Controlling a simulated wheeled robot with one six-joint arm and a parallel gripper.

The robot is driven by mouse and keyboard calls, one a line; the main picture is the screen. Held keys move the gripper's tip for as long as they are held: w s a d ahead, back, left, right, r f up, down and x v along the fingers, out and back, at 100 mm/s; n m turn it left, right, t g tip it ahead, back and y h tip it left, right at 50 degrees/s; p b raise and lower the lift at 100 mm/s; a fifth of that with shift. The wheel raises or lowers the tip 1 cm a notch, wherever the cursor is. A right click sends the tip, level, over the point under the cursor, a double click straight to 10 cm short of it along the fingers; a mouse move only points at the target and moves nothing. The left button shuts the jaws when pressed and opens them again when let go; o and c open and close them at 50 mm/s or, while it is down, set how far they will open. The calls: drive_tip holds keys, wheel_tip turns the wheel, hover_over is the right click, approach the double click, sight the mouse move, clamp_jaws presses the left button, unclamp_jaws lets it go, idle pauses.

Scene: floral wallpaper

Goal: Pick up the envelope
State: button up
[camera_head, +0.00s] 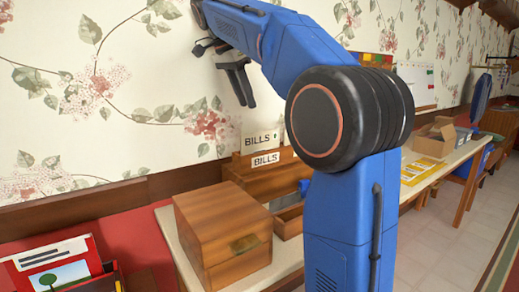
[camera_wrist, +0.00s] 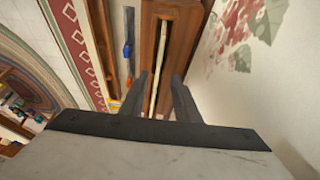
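A white envelope (camera_head: 257,141) stands upright in a wooden organizer (camera_head: 228,166) marked "BILLS" against the wall. In the wrist view, it shows edge-on as a thin pale strip (camera_wrist: 158,65) in a slot of the organizer (camera_wrist: 148,40). My gripper (camera_head: 244,103) points down above the envelope, slightly to its left in the head view, and looks apart from it. In the wrist view, my gripper (camera_wrist: 160,78) is open and empty, its fingers either side of the strip in the picture. The envelope's lower part is hidden in the organizer.
A wooden box (camera_head: 222,235) stands in front of the organizer. A red holder with papers (camera_head: 60,270) is at the lower left. A cardboard box (camera_head: 434,138) and yellow sheets (camera_head: 418,171) lie along the table at right. The floral wall (camera_head: 120,100) is close behind my gripper.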

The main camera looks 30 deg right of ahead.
approach(261, 135)
drive_tip(key=x, duration=0.4)
drive_tip(key=shift+w+f, duration=0.3)
drive_tip(key=x, duration=0.4)
drive_tip(key=shift+s+d+f, duration=0.1)
drive_tip(key=shift+d+f, duration=0.05)
drive_tip(key=shift+d, duration=0.2)
drive_tip(key=shift+d+f, duration=0.15)
drive_tip(key=shift+f, duration=0.15)
drive_tip(key=shift+f, duration=0.25)
clamp_jaws()
